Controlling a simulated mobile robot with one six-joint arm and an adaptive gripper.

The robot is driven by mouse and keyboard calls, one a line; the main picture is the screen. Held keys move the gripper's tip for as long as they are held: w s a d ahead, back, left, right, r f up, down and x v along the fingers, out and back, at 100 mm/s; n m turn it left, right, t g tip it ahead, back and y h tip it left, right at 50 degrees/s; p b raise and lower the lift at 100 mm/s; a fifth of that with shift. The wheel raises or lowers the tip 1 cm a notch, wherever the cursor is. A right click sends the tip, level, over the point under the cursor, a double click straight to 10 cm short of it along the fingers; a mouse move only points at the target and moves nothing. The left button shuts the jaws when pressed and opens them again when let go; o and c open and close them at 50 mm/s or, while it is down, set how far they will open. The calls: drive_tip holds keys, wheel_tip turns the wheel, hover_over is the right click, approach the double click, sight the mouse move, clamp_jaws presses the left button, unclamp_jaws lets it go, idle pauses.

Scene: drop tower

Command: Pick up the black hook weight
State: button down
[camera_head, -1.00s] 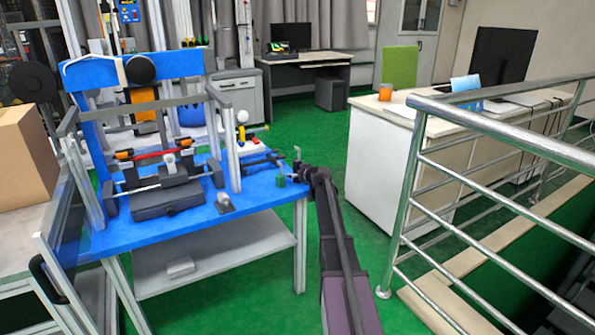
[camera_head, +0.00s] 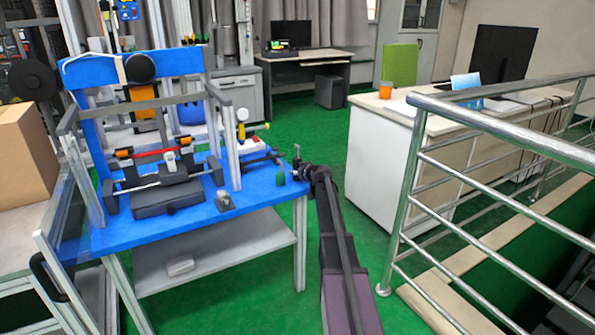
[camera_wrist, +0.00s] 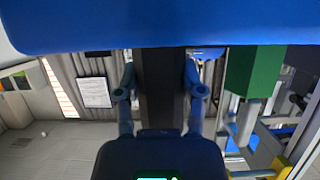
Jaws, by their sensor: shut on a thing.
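My gripper (camera_head: 299,173) is at the right edge of the blue table (camera_head: 255,192). In the wrist view its two fingers (camera_wrist: 160,92) stand on either side of a dark upright block, the black hook weight (camera_wrist: 160,75), and are shut on it. A thin grey hook shape rises above the gripper in the head view. The fingers and wrist hide most of the weight there. I cannot tell whether its base touches the table. The table shows as a blue band in the wrist view (camera_wrist: 160,25).
A green weight (camera_head: 280,178) stands just left of my gripper; it also shows in the wrist view (camera_wrist: 254,70). A small grey block (camera_head: 224,202) and the blue-framed rig (camera_head: 142,68) are farther left. A metal railing (camera_head: 500,130) stands to the right.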

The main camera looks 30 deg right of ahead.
sight(298, 163)
drive_tip(key=shift+w+r, duration=0.1)
drive_tip(key=shift+r, duration=0.05)
drive_tip(key=shift+r+p, duration=1.6)
drive_tip(key=shift+p, duration=0.15)
drive_tip(key=shift+s+r, duration=0.1)
drive_tip(key=shift+s, duration=0.1)
drive_tip(key=s+a, duration=0.3)
drive_tip(key=s, duration=0.4)
drive_tip(key=s+a+r+p, duration=0.1)
drive_tip(key=s+a, duration=0.1)
drive_tip(key=s, duration=0.5)
drive_tip(key=shift+s+a+r, duration=0.15)
drive_tip(key=shift+s+a, duration=0.15)
drive_tip(key=shift+a, duration=0.1)
